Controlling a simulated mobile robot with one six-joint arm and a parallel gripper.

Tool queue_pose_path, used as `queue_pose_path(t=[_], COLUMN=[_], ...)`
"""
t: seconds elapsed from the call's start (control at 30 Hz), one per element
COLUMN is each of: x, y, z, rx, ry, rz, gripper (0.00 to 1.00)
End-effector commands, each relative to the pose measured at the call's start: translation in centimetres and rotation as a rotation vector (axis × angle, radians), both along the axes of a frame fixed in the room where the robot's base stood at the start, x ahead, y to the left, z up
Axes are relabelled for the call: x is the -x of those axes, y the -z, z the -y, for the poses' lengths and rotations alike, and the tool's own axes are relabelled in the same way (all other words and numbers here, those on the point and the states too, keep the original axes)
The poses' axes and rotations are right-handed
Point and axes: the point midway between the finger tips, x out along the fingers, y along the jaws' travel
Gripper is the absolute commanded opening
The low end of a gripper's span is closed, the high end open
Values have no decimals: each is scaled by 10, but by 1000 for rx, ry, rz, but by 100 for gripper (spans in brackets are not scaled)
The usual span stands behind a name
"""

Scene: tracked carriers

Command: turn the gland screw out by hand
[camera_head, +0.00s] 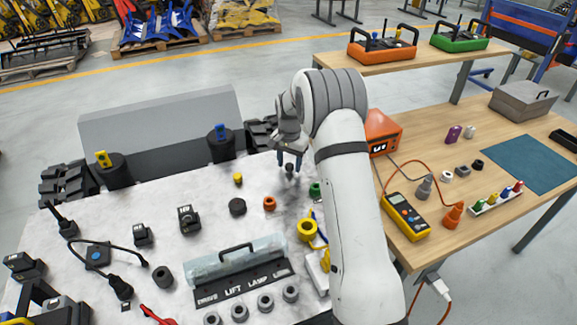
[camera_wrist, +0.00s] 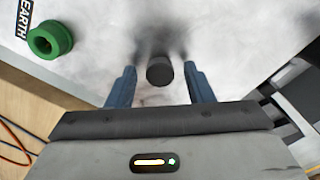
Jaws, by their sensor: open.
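My gripper (camera_head: 290,163) is at the far right part of the pale marbled surface, pointing down. In the wrist view my gripper (camera_wrist: 158,85) is open, with one blue finger on each side of a small dark round piece (camera_wrist: 159,71). The same dark piece (camera_head: 289,168) shows below the gripper in the head view. It looks like the gland screw, but no label on it can be read. It lies between the fingertips, with a gap visible on both sides. How deep the fingers reach around it cannot be told.
A green ring (camera_wrist: 50,39) marked EARTH sits beside the fingers. An orange ring (camera_head: 269,203), a dark disc (camera_head: 237,207) and a yellow ring (camera_head: 307,230) stand nearby. A clear-covered panel marked LIFT LAMP (camera_head: 243,288) lies nearer. The wooden table (camera_head: 440,160) is at the right.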

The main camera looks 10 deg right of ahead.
Motion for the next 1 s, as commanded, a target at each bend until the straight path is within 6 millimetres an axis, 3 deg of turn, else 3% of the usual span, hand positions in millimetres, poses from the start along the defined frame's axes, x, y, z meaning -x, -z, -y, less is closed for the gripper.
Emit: queue_pose_path(t=[0.2,0.43,0.8,1.0], x=[0,0,0,0], y=[0,0,0,0], z=[0,0,0,0], rx=[0,0,0,0], ry=[326,498,1121,1235], rz=[0,0,0,0], gripper=[47,47,47,47])
